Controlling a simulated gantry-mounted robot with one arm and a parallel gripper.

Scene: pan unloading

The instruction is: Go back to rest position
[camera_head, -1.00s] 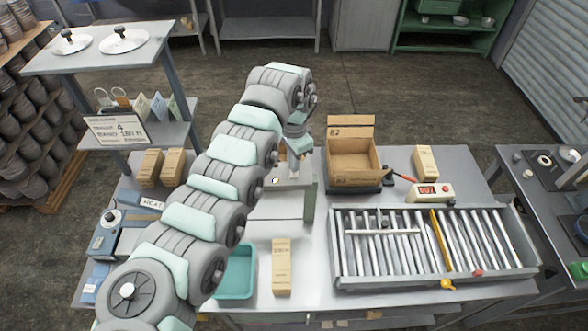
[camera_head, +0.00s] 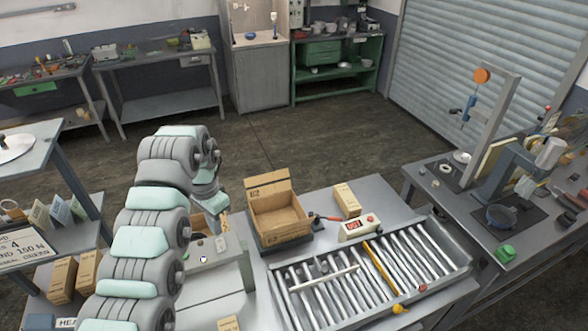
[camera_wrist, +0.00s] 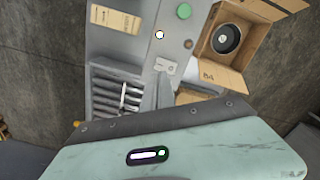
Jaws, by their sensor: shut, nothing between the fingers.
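My arm reaches up the left side of the head view, with my gripper (camera_head: 213,218) at its far end, pointing down over the grey machine (camera_head: 216,282). The gripper is shut and holds nothing. Its fingertips are small and partly hidden in the head view. In the wrist view my mint-coloured housing fills the bottom. The open cardboard box (camera_head: 282,222) stands to the right of the gripper.
A roller tray (camera_head: 447,268) lies at the right of the table. A side bench (camera_head: 435,200) with tools is further right. Shelving with cartons stands at left.

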